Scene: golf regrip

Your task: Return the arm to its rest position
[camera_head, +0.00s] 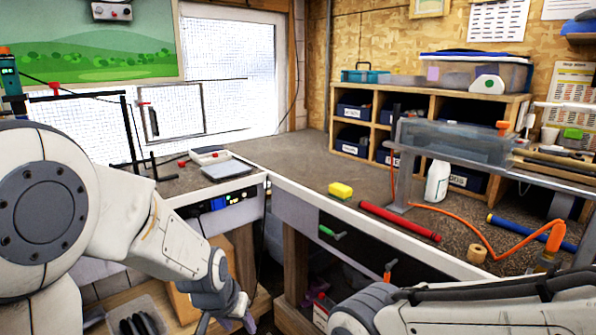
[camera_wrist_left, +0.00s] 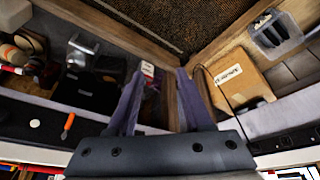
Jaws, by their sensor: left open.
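My left arm comes in from the left in the head view and hangs down in front of the workbench (camera_head: 230,190). My left gripper (camera_head: 226,322) is at the bottom edge of that view, partly cut off. In the left wrist view its two fingers (camera_wrist_left: 158,85) are spread apart with nothing between them. It is empty and apart from the bench tools. Part of my right arm shows at the lower right of the head view, but its gripper does not show.
A red tube (camera_head: 400,221), yellow sponge (camera_head: 340,191) and white bottle (camera_head: 437,181) are on the bench. An orange hose (camera_head: 487,245) curves at the right. A cardboard box (camera_wrist_left: 240,79) and grey container (camera_wrist_left: 275,32) are below bench height.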

